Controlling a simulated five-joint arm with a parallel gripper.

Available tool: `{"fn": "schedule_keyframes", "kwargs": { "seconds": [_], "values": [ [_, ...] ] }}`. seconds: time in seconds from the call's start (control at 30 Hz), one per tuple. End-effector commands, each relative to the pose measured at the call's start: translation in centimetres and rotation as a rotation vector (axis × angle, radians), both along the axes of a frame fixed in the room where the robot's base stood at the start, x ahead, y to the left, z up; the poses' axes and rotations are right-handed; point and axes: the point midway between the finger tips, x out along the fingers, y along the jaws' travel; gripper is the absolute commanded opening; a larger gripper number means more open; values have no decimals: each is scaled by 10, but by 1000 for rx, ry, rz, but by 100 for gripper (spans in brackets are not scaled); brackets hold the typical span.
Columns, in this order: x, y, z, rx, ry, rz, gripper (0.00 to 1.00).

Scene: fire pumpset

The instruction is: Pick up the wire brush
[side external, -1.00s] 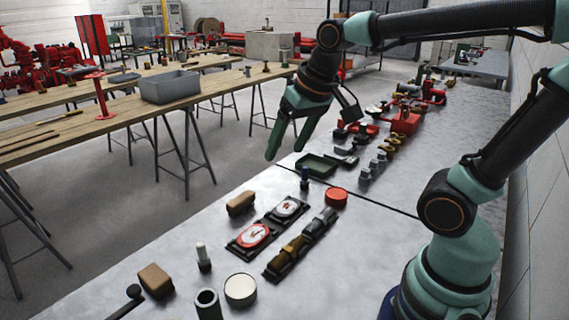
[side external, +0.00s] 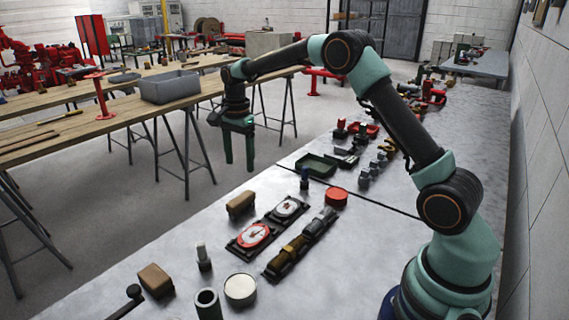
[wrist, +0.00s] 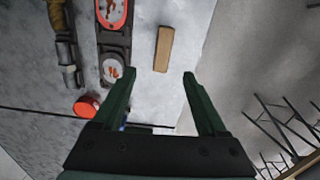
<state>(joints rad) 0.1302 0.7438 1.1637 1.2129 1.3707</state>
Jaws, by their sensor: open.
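Two brown blocks lie on the grey table. One (side external: 240,204) is near the table's far left edge, and the other (side external: 155,280) is nearer the camera. Either could be the wire brush; I see no bristles clearly, so I cannot tell which. My gripper (side external: 239,165) points down, open and empty, above and beyond the far block in the side view. In the wrist view a tan block (wrist: 164,48) lies just ahead of and between the open fingertips (wrist: 158,74), apart from them.
Gauges in dark trays (side external: 252,236), brass and dark fittings (side external: 300,245), a red round cap (side external: 336,197) and a green tray (side external: 316,165) stand nearby. A white round tin (side external: 240,289) and a dark cylinder (side external: 208,303) are nearer the camera. The table's edge drops to the floor on the left.

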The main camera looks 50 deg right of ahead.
Motion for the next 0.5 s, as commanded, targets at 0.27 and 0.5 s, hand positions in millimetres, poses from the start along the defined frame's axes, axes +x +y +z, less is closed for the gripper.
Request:
{"fn": "schedule_keyframes", "kwargs": {
  "seconds": [0.27, 0.5],
  "values": [
    [6, -4, -29, 4, 25, -74, 75],
    [5, -4, -69, 4, 25, -72, 75]
  ]
}}
